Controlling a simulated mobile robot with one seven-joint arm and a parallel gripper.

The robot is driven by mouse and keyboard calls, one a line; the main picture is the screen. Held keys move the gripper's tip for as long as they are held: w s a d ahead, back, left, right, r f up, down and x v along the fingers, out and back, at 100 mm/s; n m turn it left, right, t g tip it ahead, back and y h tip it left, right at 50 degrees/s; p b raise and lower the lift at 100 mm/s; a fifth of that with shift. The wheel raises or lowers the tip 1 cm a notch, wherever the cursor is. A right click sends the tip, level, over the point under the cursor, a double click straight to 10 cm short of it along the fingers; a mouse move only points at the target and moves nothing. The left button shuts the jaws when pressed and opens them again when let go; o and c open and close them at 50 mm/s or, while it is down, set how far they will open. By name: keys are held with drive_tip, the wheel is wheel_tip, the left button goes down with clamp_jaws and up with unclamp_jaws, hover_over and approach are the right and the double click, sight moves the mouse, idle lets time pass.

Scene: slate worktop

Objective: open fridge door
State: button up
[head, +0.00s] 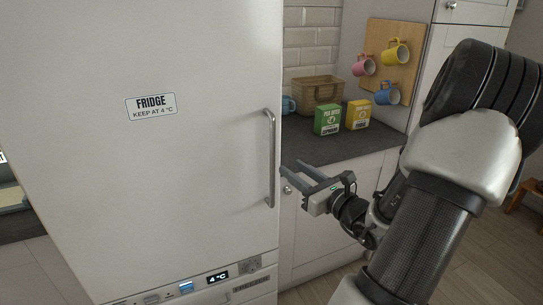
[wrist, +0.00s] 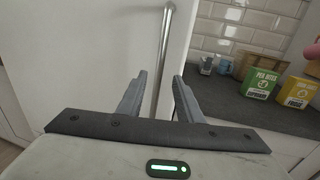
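The fridge door (head: 150,190) is a tall white panel with a "FRIDGE KEEP AT 4 °C" label, and it looks closed. Its vertical metal bar handle (head: 271,160) runs along the right edge. My gripper (head: 291,171) is just right of the handle in the head view, its fingers pointing left towards it. In the wrist view, the handle (wrist: 161,62) stands between the lines of my two open fingers (wrist: 157,95), beyond their tips or near them. I cannot tell the exact depth. The fingers hold nothing.
A dark worktop (head: 318,150) right of the fridge bears a green box (head: 327,119), a yellow box (head: 357,114), a wicker basket (head: 318,90) and a blue mug (head: 288,105). Several mugs hang on a wooden board (head: 378,50). White cabinets stand below the worktop.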

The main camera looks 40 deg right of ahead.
sight(274, 156)
drive_tip(key=w, duration=0.5)
drive_tip(key=w+b, duration=0.1)
drive_tip(key=w, duration=0.5)
drive_tip(key=shift+d, duration=0.2)
drive_tip(key=shift+s, duration=0.1)
clamp_jaws()
